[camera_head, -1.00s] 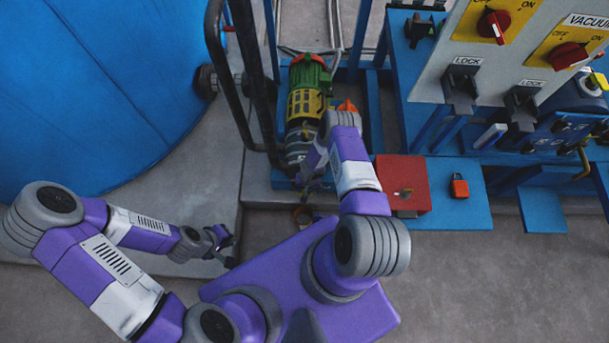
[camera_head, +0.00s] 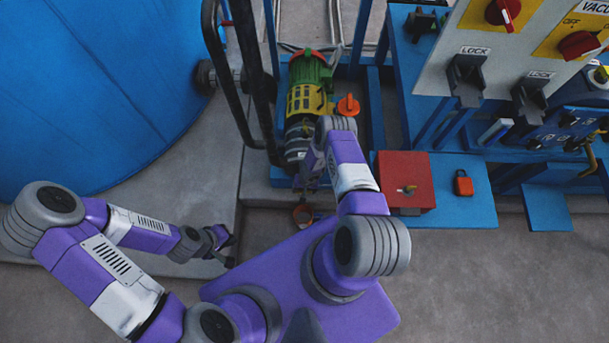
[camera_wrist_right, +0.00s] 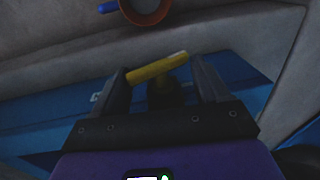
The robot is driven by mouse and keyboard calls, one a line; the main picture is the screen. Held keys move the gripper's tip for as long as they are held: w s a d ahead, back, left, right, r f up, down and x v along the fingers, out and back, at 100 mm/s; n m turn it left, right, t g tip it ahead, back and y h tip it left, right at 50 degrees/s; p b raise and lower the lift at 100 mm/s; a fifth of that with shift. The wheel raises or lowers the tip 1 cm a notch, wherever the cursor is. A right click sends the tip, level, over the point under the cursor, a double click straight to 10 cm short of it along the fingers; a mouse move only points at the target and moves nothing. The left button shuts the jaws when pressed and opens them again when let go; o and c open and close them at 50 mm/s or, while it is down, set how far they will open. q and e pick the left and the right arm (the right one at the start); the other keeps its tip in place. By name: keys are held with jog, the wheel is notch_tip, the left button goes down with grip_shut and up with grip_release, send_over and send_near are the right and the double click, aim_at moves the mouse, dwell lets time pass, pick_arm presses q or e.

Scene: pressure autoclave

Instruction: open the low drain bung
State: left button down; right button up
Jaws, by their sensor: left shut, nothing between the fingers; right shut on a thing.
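A yellow bar-shaped handle (camera_wrist_right: 157,68) on a dark stem, apparently the low drain bung's handle, lies across between the fingers of my right gripper (camera_wrist_right: 163,76) in the right wrist view. The gripper is shut on it. In the head view the right gripper is down beside the lower end of the green and yellow pump (camera_head: 304,100), and my forearm hides much of that spot; the handle cannot be made out there. My left gripper (camera_head: 223,246) is shut and empty, low over the floor at the left, away from the pump.
A round orange-brown cup (camera_head: 302,215) is on the floor near the right gripper. A black curved pipe rail (camera_head: 231,90) and a blue tank (camera_head: 90,90) stand left. A red box (camera_head: 405,180) and padlock (camera_head: 463,184) sit right. Floor is clear at lower right.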

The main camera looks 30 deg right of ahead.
jog(key=shift+w+a+g+h, duration=0.15)
jog(key=shift+g+h, duration=0.15)
jog(key=shift+h, duration=0.3)
jog(key=shift+c, duration=0.3)
jog(key=shift+a+g+h+b, duration=0.1)
jog(key=shift+g+h+b, duration=0.4)
jog(key=shift+h, duration=0.3)
jog(key=shift+w+a+g+h, duration=0.15)
jog(key=shift+g+h, duration=0.55)
jog(key=shift+h, duration=0.5)
jog(key=shift+f+g+h, duration=0.1)
jog(key=shift+g+h, duration=0.3)
jog(key=o, duration=1)
jog(key=shift+o, duration=0.2)
